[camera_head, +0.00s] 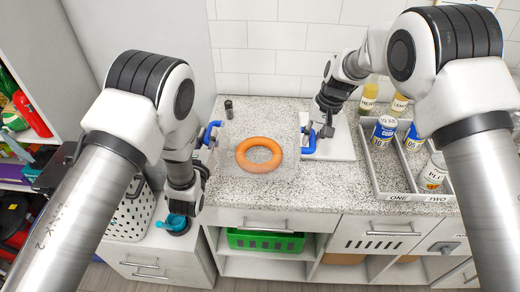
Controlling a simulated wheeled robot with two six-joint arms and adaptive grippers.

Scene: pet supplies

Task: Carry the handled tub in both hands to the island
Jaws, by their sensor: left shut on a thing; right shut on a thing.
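The handled tub (309,143) looks clear, with a blue handle at each side; its walls are hard to tell from the speckled counter behind. An orange ring (242,158) shows through or inside it; I cannot tell which. My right gripper (314,134) is shut on the right blue handle.
The speckled counter (245,202) runs below. A white board (343,143) lies at right, beside a divided grey tray (405,196) with several cans. A small dark-capped jar (229,112) stands behind. A white perforated basket (130,215) and a teal item (177,222) sit at lower left.

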